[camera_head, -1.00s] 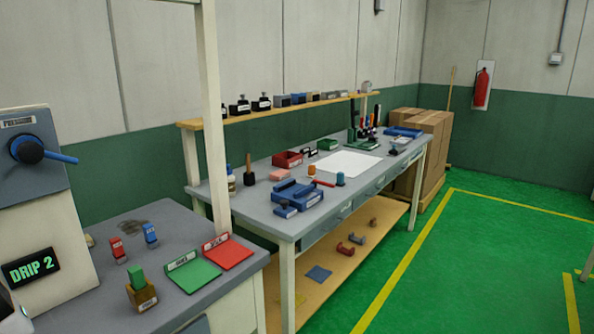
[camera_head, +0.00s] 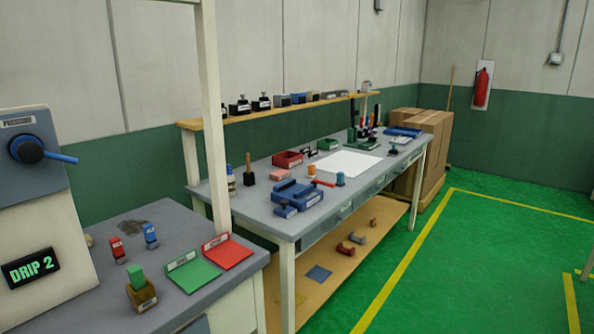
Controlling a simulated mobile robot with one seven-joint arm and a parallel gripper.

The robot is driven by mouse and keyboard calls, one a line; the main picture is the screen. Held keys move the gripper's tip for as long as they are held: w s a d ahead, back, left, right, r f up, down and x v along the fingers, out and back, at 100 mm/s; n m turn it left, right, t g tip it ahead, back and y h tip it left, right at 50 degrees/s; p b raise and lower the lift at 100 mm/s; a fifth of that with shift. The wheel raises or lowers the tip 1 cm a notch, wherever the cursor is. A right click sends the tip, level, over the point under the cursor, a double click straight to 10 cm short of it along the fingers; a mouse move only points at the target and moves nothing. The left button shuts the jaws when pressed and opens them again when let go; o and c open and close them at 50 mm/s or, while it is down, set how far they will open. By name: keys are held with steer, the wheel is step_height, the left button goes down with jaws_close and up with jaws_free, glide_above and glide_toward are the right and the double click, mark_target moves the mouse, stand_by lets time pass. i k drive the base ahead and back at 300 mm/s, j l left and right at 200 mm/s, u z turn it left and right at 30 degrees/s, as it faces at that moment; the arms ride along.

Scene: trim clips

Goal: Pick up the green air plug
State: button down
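A small green block (camera_head: 136,278), which seems to be the green air plug, stands upright in a brown holder (camera_head: 143,298) with a pale label. The holder sits near the front of the grey bench at lower left. The green block's lower end is hidden inside the holder. The label is too small to read. My gripper is not in view, so its distance from the plug and its state cannot be seen.
A red piece (camera_head: 118,251) and a blue piece (camera_head: 151,237) stand behind the holder. A green tray (camera_head: 193,276) and red tray (camera_head: 228,252) lie to its right. A "DRIP 2" display (camera_head: 31,269) and lever machine (camera_head: 36,150) are left. A white post (camera_head: 212,120) rises behind.

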mark_target(136, 276)
steer(key=k+j+u, duration=0.45)
steer(key=u, duration=0.3)
steer(key=j, duration=0.1)
